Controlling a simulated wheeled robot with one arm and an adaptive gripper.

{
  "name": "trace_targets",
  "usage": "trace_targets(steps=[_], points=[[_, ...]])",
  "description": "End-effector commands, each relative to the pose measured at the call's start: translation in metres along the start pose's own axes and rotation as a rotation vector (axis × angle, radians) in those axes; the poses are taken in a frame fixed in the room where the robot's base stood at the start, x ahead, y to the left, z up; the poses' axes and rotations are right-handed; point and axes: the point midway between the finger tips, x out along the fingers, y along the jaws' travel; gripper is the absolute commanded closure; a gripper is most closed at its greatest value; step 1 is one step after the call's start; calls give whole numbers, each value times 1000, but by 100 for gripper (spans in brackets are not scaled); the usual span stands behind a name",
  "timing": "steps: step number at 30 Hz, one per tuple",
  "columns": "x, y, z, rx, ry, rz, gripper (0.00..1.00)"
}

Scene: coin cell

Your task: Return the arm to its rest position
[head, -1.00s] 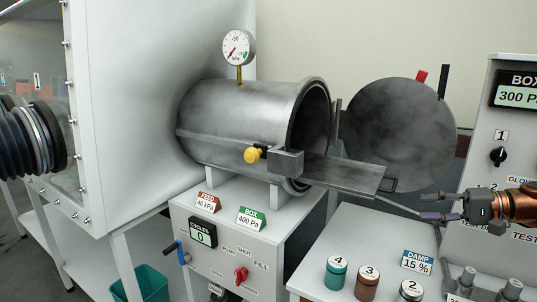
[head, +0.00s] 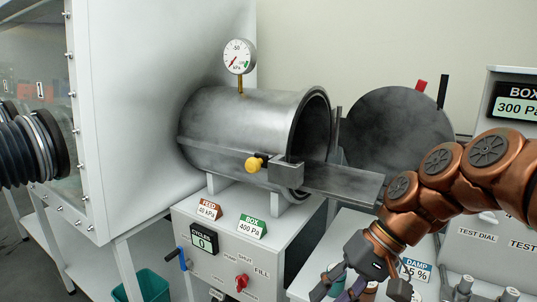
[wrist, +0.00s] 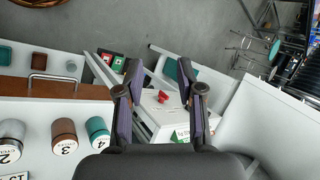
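My gripper (head: 350,290) is at the bottom of the head view, in front of the white table with the numbered canisters. Its copper arm reaches in from the right. In the wrist view my gripper (wrist: 158,88) has its two dark fingers spread apart with nothing between them, so it is open and empty. The grey antechamber cylinder (head: 235,130) has its round door (head: 390,125) swung open to the right.
In the wrist view, canisters (wrist: 65,135) stand on the table at left. A white console (head: 235,265) with a red knob (head: 242,282) is under the cylinder. A glovebox (head: 130,100) with a black glove port stands at left. A teal bin (head: 148,287) is on the floor.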

Motion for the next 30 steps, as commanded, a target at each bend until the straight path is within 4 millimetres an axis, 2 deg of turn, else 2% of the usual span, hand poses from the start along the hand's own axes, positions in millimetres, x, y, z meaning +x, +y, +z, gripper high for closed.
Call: trace_targets(steps=[1,6,15,21,30], points=[[9,2,17,-5,-13,54,63],[33,27,62,-4,-34,234,63],[53,92,135,26,-44,514,63],[55,119,159,45,-38,606,63],[55,124,163,48,-36,622,63]])
